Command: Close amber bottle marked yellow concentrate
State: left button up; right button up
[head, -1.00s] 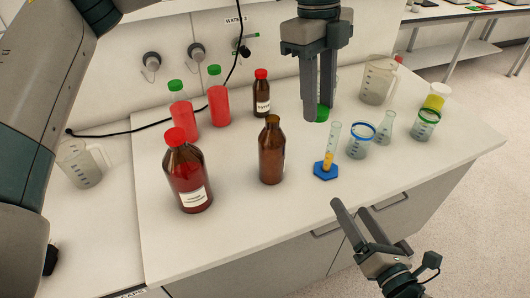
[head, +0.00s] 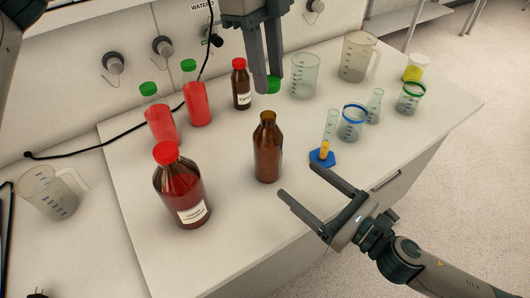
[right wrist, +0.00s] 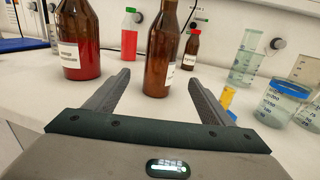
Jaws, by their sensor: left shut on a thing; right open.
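An uncapped amber bottle (head: 267,150) stands upright in the middle of the bench, its neck open. In the right wrist view the amber bottle (right wrist: 160,55) stands ahead, between the two fingers, with a white label edge at its right side. My left gripper (head: 271,84) is shut on a green cap (head: 272,86) and holds it above and behind the bottle's mouth, apart from it. My right gripper (head: 298,182) is open and empty, in front of the bottle and right of it, fingers pointing toward it. It also shows in the right wrist view (right wrist: 160,92).
A large red-capped brown bottle (head: 182,188) stands to the left, a small red-capped one (head: 241,85) behind. Two green-capped red bottles (head: 162,125) stand back left. A cylinder on a blue base (head: 322,158), beakers and a flask (head: 374,106) stand right. Bench front is clear.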

pick_arm(q)
jog(key=shift+w+a, duration=0.1)
jog(key=shift+a, duration=0.1)
pick_arm(e)
jog(key=shift+w+a, duration=0.3)
pick_arm(q)
jog(key=shift+d, duration=0.1)
pick_arm(e)
jog(key=shift+x, duration=0.9)
jog(key=x, duration=0.9)
jog(key=shift+w+a+f, duration=0.1)
jog(key=shift+w+a, duration=0.15)
jog(key=c, duration=1.6)
pick_arm(q)
send_over(268, 116)
jog(key=shift+w+f, duration=0.15)
jog(key=shift+f, duration=2.35)
jog(key=shift+f, duration=0.9)
jog(key=shift+f, duration=0.6)
